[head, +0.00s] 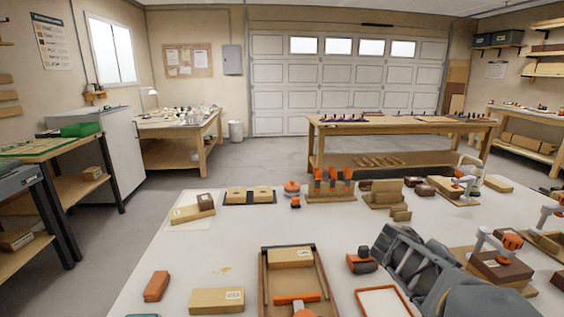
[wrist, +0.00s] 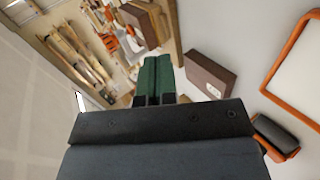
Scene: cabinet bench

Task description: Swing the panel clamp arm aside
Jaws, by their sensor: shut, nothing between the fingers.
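Several clamps with pale arms and orange ends stand at the right of the bench in the head view. The nearest clamp arm (head: 490,241) reaches over a dark brown block (head: 500,266) on a wooden base. Another clamp (head: 463,183) stands farther back, and one more (head: 550,208) is at the right edge. I cannot tell which is the panel clamp. My gripper (wrist: 154,62) shows in the wrist view with its green fingers together and empty. In the head view my grey arm crosses the lower right, and its fingertips cannot be made out. No contact with a clamp is visible.
A brown block (wrist: 210,75) lies right of my fingers in the wrist view. A black and orange item (head: 361,261) and an orange-rimmed tray (head: 385,302) lie left of my arm. A wooden tray (head: 265,275) is farther left. The bench's left middle is mostly clear.

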